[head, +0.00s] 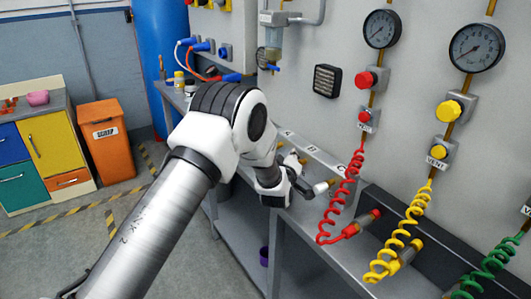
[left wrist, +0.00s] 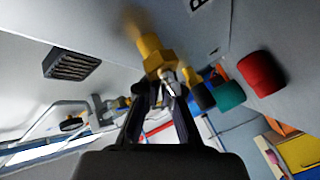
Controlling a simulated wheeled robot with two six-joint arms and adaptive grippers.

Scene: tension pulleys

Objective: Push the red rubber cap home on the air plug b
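My left gripper (left wrist: 160,92) is at the bench by the wall. In the head view its hand (head: 286,184) is small and partly hidden by my wrist. In the left wrist view its two dark fingers stand apart, with their tips close to a brass fitting (left wrist: 157,55) with a hex body; I cannot tell whether they grip it. A red cap (left wrist: 261,73) stands to the right of the fingertips in that view, apart from them. I cannot tell which fitting is plug b. My right gripper is not in view.
A green cap (left wrist: 229,95) and a dark blue cap (left wrist: 204,96) sit beside the red one. A lettered strip (head: 313,152) lies along the wall. Red (head: 343,205) and yellow (head: 402,238) coiled hoses hang at the right. A vent (head: 326,80) is above.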

